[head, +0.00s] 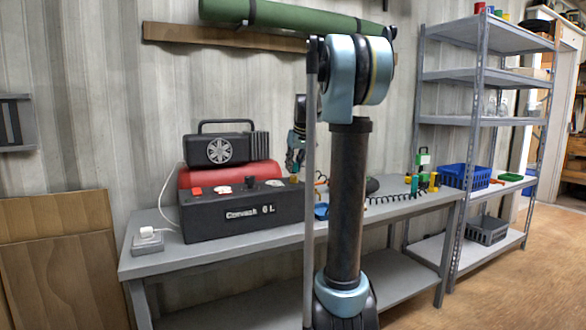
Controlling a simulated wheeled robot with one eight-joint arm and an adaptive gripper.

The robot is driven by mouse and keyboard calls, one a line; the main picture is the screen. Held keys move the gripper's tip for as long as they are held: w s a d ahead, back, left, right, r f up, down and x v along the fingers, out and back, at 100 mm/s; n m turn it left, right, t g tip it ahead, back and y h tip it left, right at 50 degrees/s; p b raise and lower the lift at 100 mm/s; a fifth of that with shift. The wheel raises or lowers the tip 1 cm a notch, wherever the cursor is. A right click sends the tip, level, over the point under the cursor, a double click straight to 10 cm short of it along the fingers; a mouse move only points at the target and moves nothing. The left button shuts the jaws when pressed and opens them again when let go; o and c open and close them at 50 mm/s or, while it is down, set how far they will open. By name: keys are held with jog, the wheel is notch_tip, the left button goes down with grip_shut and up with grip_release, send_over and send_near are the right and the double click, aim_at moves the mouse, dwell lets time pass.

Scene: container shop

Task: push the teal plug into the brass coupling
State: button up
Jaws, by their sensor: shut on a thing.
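My gripper (294,166) shows small and partly hidden behind my own arm, pointing down above the right end of the black compressor (228,214). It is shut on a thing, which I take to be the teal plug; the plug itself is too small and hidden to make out. A small yellowish fitting (294,179) at the compressor's right top edge may be the brass coupling, just below the gripper. I cannot tell whether plug and coupling touch. An orange coiled hose (320,180) shows beside my arm.
The compressor stands on a grey bench (160,262) with a white plug on a socket box (147,240) at the left. Metal shelving (476,130) stands at the right.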

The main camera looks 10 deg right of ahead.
jog(key=shift+f, duration=0.5)
dwell(0.3)
jog(key=o, duration=1.1)
jog(key=shift+c, duration=0.2)
jog(key=v, duration=1.1)
jog(key=shift+s+r, duration=0.2)
jog(key=shift+r, duration=0.15)
jog(key=shift+s, duration=0.1)
jog(key=s+a+f+m+g+h, duration=0.1)
jog(key=s+f+m+g, duration=0.1)
jog(key=s+f, duration=3.4)
jog(key=s+m, duration=0.1)
jog(key=s, duration=0.2)
jog(key=shift+s+a+f, duration=0.2)
jog(key=shift+s+a, duration=0.05)
jog(key=shift+s, duration=0.05)
